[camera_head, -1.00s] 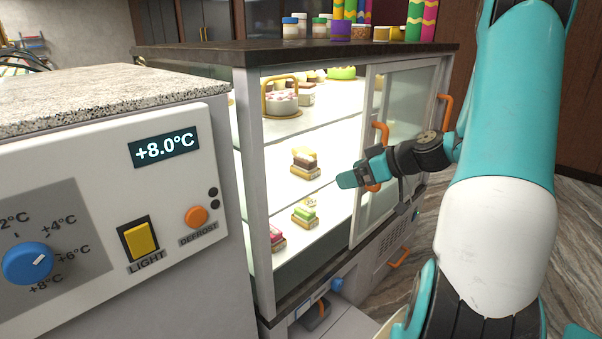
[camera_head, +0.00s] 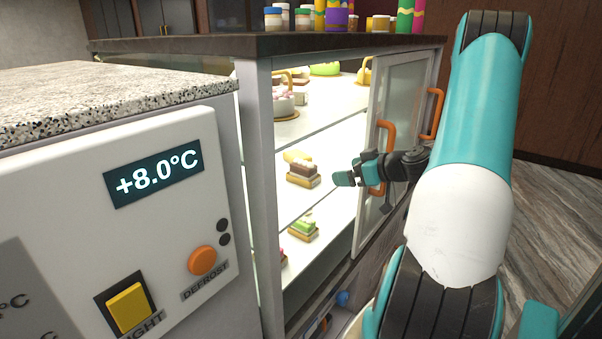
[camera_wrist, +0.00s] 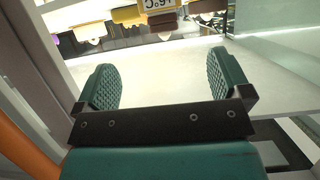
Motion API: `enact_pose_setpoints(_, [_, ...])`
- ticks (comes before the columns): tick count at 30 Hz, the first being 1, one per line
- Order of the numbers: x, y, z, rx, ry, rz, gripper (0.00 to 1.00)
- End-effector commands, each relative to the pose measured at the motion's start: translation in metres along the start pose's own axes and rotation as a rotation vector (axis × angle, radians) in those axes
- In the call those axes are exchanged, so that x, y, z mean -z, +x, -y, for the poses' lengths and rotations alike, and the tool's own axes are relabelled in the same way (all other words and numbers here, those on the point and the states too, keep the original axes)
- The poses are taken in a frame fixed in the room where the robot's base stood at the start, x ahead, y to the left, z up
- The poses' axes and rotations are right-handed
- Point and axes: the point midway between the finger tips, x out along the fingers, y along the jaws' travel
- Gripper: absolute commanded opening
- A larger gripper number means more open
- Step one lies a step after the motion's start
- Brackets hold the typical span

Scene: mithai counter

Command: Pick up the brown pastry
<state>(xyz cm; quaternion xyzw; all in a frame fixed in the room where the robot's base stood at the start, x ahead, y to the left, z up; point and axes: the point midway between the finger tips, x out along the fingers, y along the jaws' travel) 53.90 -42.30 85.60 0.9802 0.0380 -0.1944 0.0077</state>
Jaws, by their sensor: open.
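The brown pastry (camera_head: 303,172) sits on the middle shelf of the lit display case, on a pale base, with a yellow pastry (camera_head: 297,157) just behind it. My gripper (camera_head: 346,179) is at the case's open front, to the right of the brown pastry and apart from it. In the wrist view my gripper (camera_wrist: 168,85) shows two teal pads spread wide with nothing between them.
A green-topped pastry (camera_head: 304,229) sits on the lower shelf. The sliding glass door (camera_head: 403,110) with orange handles (camera_head: 387,140) is close beside my gripper. A control panel (camera_head: 170,225) stands at left.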

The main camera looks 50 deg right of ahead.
Motion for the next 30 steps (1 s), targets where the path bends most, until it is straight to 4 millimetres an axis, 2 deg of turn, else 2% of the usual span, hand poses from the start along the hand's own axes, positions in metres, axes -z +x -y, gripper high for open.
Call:
enact_pose_setpoints(1, [0.001, 0.015, 0.003, 0.01, -0.002, 0.001, 0.96])
enact_pose_setpoints(3, [0.001, 0.032, 0.004, 0.011, -0.004, 0.001, 0.96])
enact_pose_setpoints(9, [0.001, 0.072, 0.004, 0.009, -0.003, 0.001, 0.96])
enact_pose_setpoints(17, [0.002, 0.092, 0.002, 0.003, -0.002, 0.001, 0.96])
enact_pose_setpoints(25, [0.004, 0.131, 0.0, 0.004, -0.002, 0.001, 0.96])
enact_pose_setpoints(30, [0.004, 0.14, 0.0, 0.001, 0.0, 0.001, 0.96])
